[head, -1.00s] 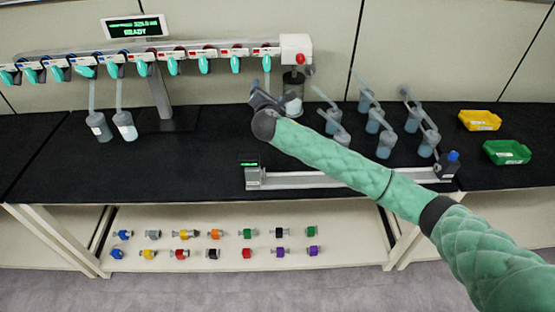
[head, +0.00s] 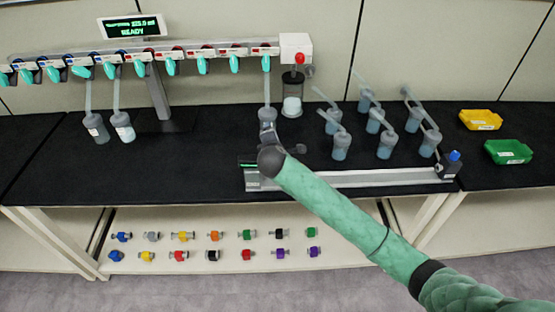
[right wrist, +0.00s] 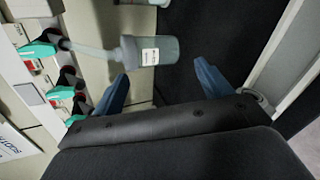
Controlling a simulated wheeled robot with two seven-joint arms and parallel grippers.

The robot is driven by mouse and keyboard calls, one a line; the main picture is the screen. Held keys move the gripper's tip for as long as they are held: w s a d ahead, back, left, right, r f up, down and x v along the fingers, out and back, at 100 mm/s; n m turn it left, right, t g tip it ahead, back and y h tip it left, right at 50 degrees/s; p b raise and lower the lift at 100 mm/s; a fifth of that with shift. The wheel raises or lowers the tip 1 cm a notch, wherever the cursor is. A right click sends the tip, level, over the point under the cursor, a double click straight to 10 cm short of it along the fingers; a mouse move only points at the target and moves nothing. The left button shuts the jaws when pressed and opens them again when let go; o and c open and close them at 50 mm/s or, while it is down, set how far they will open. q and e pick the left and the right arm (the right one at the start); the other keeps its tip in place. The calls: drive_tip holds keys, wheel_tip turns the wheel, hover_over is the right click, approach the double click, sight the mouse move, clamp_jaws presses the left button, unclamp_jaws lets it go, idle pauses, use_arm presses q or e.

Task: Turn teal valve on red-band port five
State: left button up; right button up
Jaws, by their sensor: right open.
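A row of teal valves runs along the manifold (head: 150,60); the red-band ports are towards its right. The rightmost teal valve (head: 265,64) has a grey flask (head: 267,113) hanging from it by a tube. The flask, with a white label, also shows in the right wrist view (right wrist: 150,50), just beyond my fingertips. My right gripper (head: 268,128) is at the flask's lower end, below the valve. In the right wrist view its blue fingers (right wrist: 160,72) are spread with nothing between them. Teal valves (right wrist: 40,49) show at that view's left. My left gripper is not in view.
Two flasks (head: 95,128) hang from ports at the left. A clear cylinder with a red knob (head: 293,82) stands beside the manifold's end. A metal rail (head: 350,180) lies along the front.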

drive_tip(key=s+d+f+m+g, duration=0.1)
drive_tip(key=s+f+m, duration=0.2)
drive_tip(key=s+f, duration=0.1)
drive_tip(key=shift+d+f+g, duration=0.3)
drive_tip(key=shift+f, duration=0.55)
